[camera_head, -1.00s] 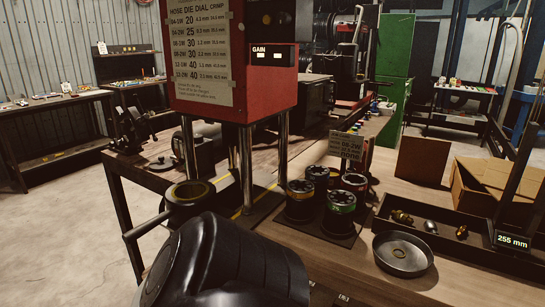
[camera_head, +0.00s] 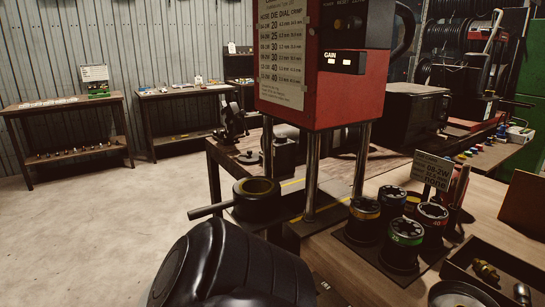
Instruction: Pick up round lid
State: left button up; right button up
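A small dark round lid (camera_head: 249,157), apparently with a knob on top, lies flat on the wooden bench left of the red crimper (camera_head: 325,65). It is far off and small in the picture. A dark metal canister (camera_head: 283,155) stands just right of it, partly behind the crimper's post. A large black rounded arm part of mine fills the bottom middle of the view. Neither gripper's fingers show, so I cannot see their state. Nothing is seen touching the lid.
A dark ring-shaped pot with a side handle (camera_head: 257,195) sits before the crimper's posts. Several die sets (camera_head: 404,240) stand on a black mat at right. A round metal pan (camera_head: 458,294) is cut off at the bottom right. Open floor (camera_head: 90,220) lies at left.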

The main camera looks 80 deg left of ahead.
aim_at(250, 157)
jog(key=u, duration=2.75)
jog(key=i, duration=0.5)
jog(key=k, duration=0.5)
jog(key=u, duration=1.75)
jog(key=i, duration=1.8)
jog(key=z, duration=2.8)
